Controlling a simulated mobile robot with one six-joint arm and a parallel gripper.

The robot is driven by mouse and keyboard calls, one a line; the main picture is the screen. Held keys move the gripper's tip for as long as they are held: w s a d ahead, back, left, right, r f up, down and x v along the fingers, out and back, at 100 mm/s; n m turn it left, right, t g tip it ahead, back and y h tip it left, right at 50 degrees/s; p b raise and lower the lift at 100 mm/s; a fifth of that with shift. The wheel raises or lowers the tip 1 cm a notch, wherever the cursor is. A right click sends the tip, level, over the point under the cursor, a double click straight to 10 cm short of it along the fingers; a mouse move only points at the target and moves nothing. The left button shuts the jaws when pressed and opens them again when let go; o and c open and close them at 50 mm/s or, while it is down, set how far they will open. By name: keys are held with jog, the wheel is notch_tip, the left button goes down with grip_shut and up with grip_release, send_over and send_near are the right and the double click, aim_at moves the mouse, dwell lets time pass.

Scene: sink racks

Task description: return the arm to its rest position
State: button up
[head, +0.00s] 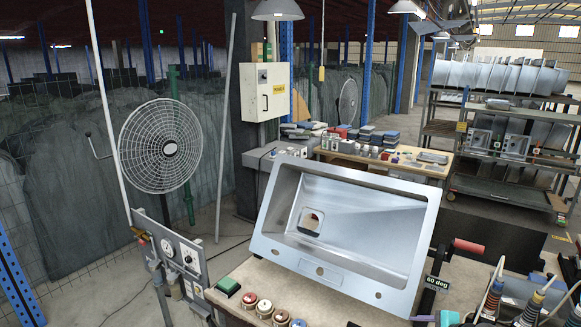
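Neither my arm nor my gripper shows in the head view, so its pose and whether it is open or shut cannot be seen. A grey metal sink (366,197) stands tilted at the near side of a workbench (240,287), with its basin facing me.
A black bracket marked "60 deg" (431,283) with a red handle (469,247) stands right of the sink. Several round buttons (265,308) line the bench front. Cabled tools (495,290) crowd the right. A fan (162,145) and a gauge panel (168,248) stand left.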

jog(key=s+a+f+n+g+h, duration=0.1)
jog(key=s+a+f+n+g, duration=0.2)
jog(key=a+n, duration=0.4)
jog(key=s+a+f+n+g+h, duration=0.1)
jog(key=a+f+n+g, duration=0.2)
jog(key=a+f+n, duration=0.5)
jog(key=s+a+f+n+g+h, duration=0.15)
jog(key=a+n, duration=0.25)
jog(key=a, duration=0.6)
jog(key=s+f+g+b, duration=0.2)
jog(key=s+f+b, duration=0.5)
jog(key=f, duration=0.6)
jog(key=s+f+g+b, duration=0.2)
jog(key=s+f+b, duration=0.5)
jog(key=s+f, duration=0.3)
jog(key=s+f+g+b, duration=0.2)
jog(key=s+f+b, duration=0.6)
jog(key=f, duration=0.9)
jog(key=shift+s+a+f, duration=0.15)
jog(key=shift+s+f, duration=0.25)
jog(key=shift+g, duration=0.25)
